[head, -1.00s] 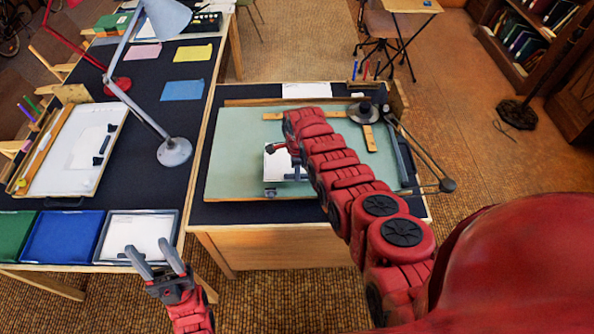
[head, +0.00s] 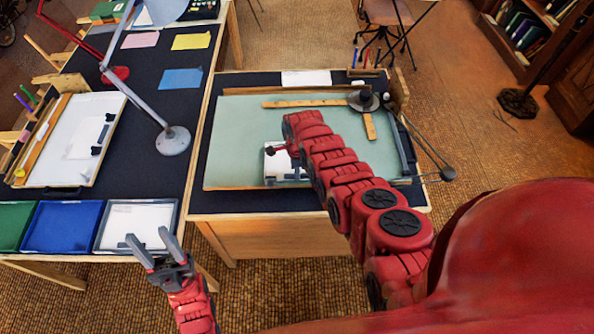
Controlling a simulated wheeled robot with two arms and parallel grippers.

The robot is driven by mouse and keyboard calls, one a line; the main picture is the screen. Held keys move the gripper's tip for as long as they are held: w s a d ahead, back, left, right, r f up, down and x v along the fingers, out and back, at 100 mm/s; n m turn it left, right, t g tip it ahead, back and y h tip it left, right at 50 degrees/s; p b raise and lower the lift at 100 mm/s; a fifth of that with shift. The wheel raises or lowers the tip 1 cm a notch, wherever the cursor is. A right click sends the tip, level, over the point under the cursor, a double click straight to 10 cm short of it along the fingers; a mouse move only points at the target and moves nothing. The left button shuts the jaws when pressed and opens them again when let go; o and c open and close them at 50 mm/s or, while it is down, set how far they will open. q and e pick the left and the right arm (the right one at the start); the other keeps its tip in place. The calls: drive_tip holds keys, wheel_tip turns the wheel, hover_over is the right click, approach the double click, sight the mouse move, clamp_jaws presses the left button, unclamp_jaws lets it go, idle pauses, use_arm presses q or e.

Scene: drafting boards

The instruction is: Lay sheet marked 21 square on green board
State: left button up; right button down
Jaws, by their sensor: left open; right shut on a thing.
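The green board (head: 235,120) lies on the dark-topped desk at centre right. A small white sheet (head: 277,165) lies at or just above the board's front part, partly hidden by my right arm. I cannot read any mark on it. My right gripper (head: 287,179) is at the sheet, shut on it as far as I can see; its fingers are mostly hidden. My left gripper (head: 149,239) is open and empty, in front of the tray with white paper (head: 98,240).
The board's left part is clear.

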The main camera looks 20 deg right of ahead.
drive_tip(key=shift+f+b, duration=0.3)
drive_tip(key=shift+b, duration=0.05)
idle(0.6)
drive_tip(key=c, duration=0.7)
unclamp_jaws()
drive_tip(key=shift+w+r, duration=0.1)
drive_tip(key=shift+r, duration=1.15)
wheel_tip(320, 180, up, 15)
drive_tip(key=p, duration=0.3)
